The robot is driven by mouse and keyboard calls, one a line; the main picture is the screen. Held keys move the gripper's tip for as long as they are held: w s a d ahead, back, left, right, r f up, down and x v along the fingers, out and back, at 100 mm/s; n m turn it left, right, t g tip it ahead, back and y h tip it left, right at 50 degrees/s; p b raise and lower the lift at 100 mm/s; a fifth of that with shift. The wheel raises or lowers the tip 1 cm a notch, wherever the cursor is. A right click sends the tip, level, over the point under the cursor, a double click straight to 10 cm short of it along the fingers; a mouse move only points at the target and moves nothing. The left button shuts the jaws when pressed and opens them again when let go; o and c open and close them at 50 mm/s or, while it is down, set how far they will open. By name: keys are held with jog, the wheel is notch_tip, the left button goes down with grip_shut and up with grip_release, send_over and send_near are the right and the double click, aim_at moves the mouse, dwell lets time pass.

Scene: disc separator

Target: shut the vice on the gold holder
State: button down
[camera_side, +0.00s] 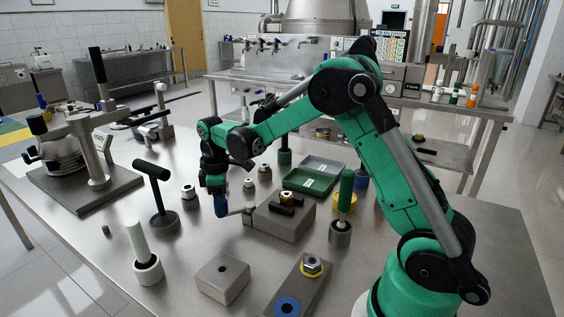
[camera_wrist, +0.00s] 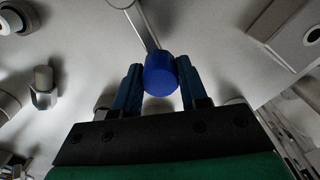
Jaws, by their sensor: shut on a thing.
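The vice (camera_side: 270,222) is a grey block in the middle of the table in the side view. The gold holder (camera_side: 287,197) stands upright on top, between two black jaws (camera_side: 281,209). Whether the jaws touch it is too small to tell. A metal lever (camera_side: 237,212) sticks out of the vice's left side and ends in a blue knob (camera_wrist: 160,72). My gripper (camera_wrist: 158,88) is shut on the blue knob, its blue fingers on either side. In the wrist view the lever (camera_wrist: 145,30) runs up and left from the knob. My fingers partly hide the knob in the side view.
A grey block (camera_side: 222,278) and a plate with a gold ring and nut (camera_side: 312,266) lie in front. A black T-handle (camera_side: 157,185) and white cylinder (camera_side: 138,240) stand left. Green trays (camera_side: 314,172) lie behind; a green-handled tool (camera_side: 346,190) stands right.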

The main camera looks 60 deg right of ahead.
jog(key=shift+s+a, duration=0.1)
dwell(0.4)
jog(key=shift+c, duration=2.3)
grip_release()
jog(key=shift+r, duration=2.85)
jog(key=shift+s+r, duration=0.1)
jog(key=shift+r, duration=0.05)
jog(key=s+a+r+m+t, duration=0.1)
jog(key=s+a+m+t, duration=0.2)
jog(key=s, duration=0.3)
jog(key=s+a+r+m+t, duration=0.1)
jog(key=s+a+m+t, duration=0.3)
jog(key=s+m, duration=0.1)
jog(key=shift+s+r, duration=0.4)
jog(key=shift+s, duration=0.45)
